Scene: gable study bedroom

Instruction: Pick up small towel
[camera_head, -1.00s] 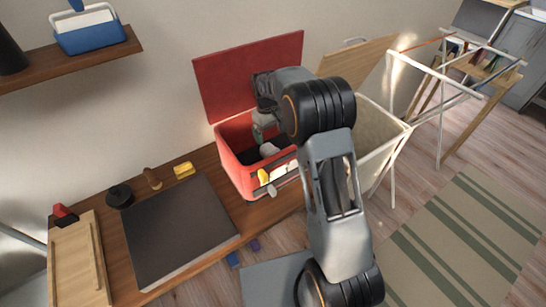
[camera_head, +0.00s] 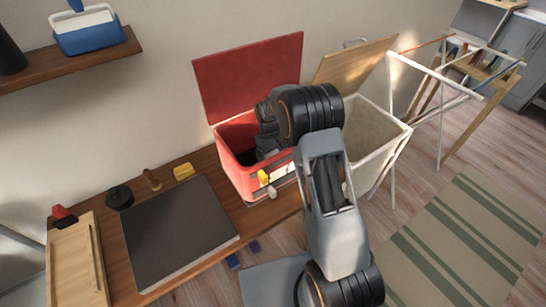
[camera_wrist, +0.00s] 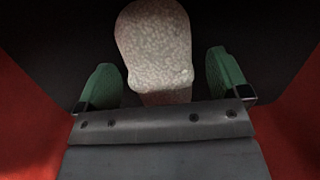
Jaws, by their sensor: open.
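The small towel looks to be the pale, speckled, rounded cloth-like thing (camera_wrist: 153,45) in the wrist view, lying on the dark floor of the red box (camera_head: 236,172). My gripper (camera_wrist: 165,82) is open, with its two green fingers on either side of the near end of this thing. I cannot tell whether the fingers touch it. In the head view my wrist is down inside the red box, so the fingers and the towel are hidden there.
The box's red lid (camera_head: 250,78) stands open behind it. A white bin (camera_head: 372,140) and a white drying rack (camera_head: 436,75) stand to the right. A dark board (camera_head: 178,230) lies on the wooden bench to the left. The box walls are close on both sides of my gripper.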

